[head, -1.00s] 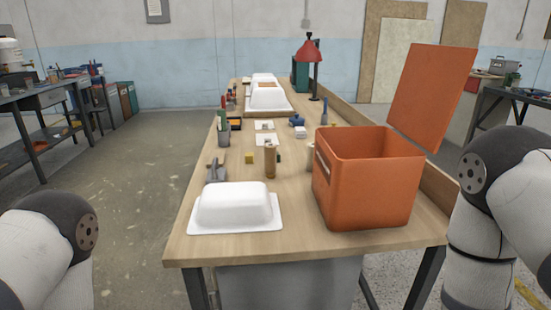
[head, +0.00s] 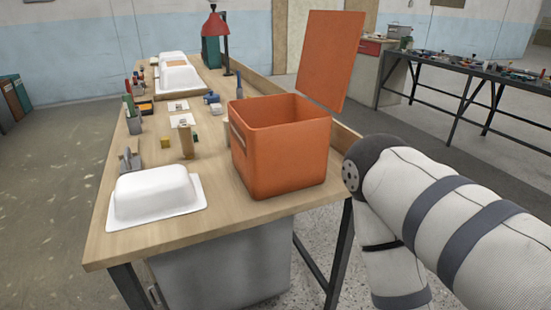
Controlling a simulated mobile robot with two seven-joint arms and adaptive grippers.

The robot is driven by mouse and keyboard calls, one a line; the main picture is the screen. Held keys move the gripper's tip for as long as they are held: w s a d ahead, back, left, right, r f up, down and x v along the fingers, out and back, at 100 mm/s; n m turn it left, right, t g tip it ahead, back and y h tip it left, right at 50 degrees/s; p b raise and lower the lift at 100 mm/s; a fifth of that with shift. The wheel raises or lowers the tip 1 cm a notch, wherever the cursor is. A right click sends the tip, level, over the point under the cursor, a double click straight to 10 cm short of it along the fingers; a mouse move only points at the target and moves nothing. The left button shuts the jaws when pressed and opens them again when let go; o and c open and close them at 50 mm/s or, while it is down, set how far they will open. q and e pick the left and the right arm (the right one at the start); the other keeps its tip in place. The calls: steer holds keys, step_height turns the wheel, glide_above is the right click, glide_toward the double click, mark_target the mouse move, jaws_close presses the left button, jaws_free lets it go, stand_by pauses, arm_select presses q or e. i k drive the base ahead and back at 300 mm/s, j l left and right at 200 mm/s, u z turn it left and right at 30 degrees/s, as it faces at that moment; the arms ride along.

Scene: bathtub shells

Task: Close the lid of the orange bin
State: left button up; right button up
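The orange bin (head: 285,160) stands on the near right part of the wooden workbench. Its top is open and a slot shows in its left wall. Its flat orange lid (head: 331,60) stands raised, tilted up and back on the bin's right side. My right arm is to the right of the bin, in front of the bench's right side; its gripper is out of the picture. My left arm and gripper are not in view.
A white bathtub shell (head: 155,195) sits on the workbench (head: 235,212) left of the bin, with more shells at the far end. A low wooden edge runs along the right side.

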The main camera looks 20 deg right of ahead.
mark_target(332, 39)
steer(key=i+l+u, duration=0.2)
steer(key=l, duration=0.75)
steer(key=i+l+u, duration=0.25)
steer(key=l, duration=0.75)
steer(key=l+u, duration=0.2)
steer(key=l, duration=0.75)
